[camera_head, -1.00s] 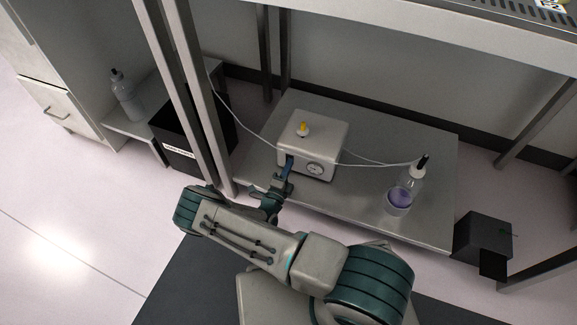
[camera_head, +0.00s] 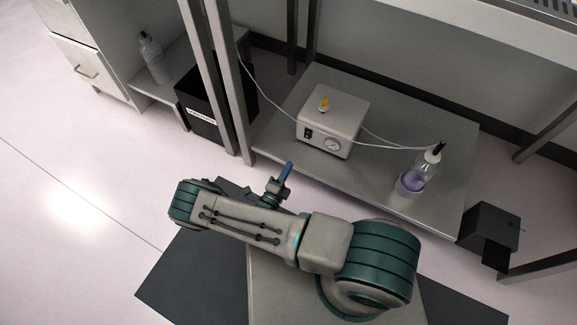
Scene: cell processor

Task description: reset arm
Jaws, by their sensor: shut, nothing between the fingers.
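My gripper (camera_head: 286,170) has dark blue fingers and points up toward the shelf. It is shut and holds nothing. It is in front of the shelf's near edge, apart from the white pump box (camera_head: 331,121). My arm lies across the lower middle of the view.
The grey lower shelf (camera_head: 290,146) also holds a bottle with purple liquid (camera_head: 415,172) in a holder, joined by a thin tube. A metal post (camera_head: 233,80) and a black bin (camera_head: 205,105) stand left of the box. A dark box (camera_head: 488,228) is at right. Floor at left is clear.

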